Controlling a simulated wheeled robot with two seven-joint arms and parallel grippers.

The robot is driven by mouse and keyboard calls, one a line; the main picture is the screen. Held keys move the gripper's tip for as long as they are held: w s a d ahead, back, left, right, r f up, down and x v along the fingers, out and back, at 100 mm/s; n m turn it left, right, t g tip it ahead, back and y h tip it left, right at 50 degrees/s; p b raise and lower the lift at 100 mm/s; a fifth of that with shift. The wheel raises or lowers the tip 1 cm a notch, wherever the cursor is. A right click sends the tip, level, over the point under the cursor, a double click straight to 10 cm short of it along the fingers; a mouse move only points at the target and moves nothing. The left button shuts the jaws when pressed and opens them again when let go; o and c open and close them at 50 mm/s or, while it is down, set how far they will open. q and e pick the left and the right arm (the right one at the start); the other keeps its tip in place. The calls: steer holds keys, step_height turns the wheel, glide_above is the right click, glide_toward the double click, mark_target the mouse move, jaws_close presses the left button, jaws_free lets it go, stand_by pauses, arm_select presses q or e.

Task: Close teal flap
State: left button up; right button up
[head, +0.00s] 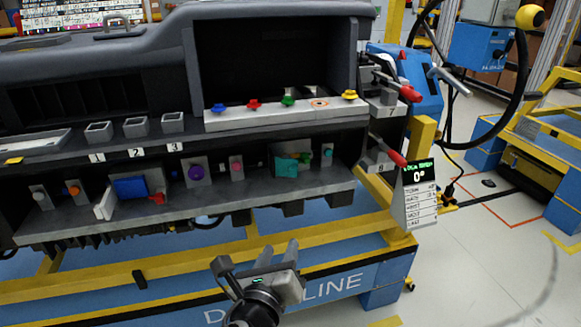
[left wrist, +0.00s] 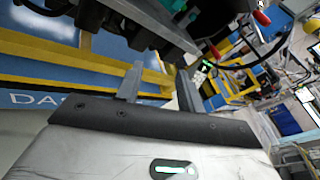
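The teal flap (head: 286,170) is on a small grey housing on the lower shelf of the dashboard module, right of centre in the head view. It appears to hang out at the front of its housing, but its exact angle is hard to tell. A teal piece, probably the flap, shows at the top of the left wrist view (left wrist: 173,5). My left gripper (head: 279,248) is below and in front of the shelf, apart from the flap. Its two fingers stand apart with nothing between them in the left wrist view (left wrist: 158,82). My right gripper is in neither view.
A teal knob (head: 327,151) is right of the flap, a pink knob (head: 236,167) and a purple knob (head: 195,173) left. A blue flap (head: 130,187) is farther left. The upper ledge overhangs the shelf. A yellow rail (head: 180,264) runs below; red-handled levers (head: 396,158) stand right.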

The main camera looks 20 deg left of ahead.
arm_select(q)
step_height(320, 180, up, 4)
steer(key=w+m+t+y, duration=0.1)
steer(key=w+m, duration=0.1)
steer(key=m, duration=0.2)
glide_toward(293, 173)
steer(key=shift+m+t+y, duration=0.3)
steer(key=w, duration=0.5)
steer(key=w+a, duration=0.1)
steer(key=w, duration=0.2)
steer(key=shift+w+a+f+b, duration=0.1)
steer(key=shift+w+f+b, duration=0.05)
steer(key=shift+f+b, duration=0.15)
jaws_close()
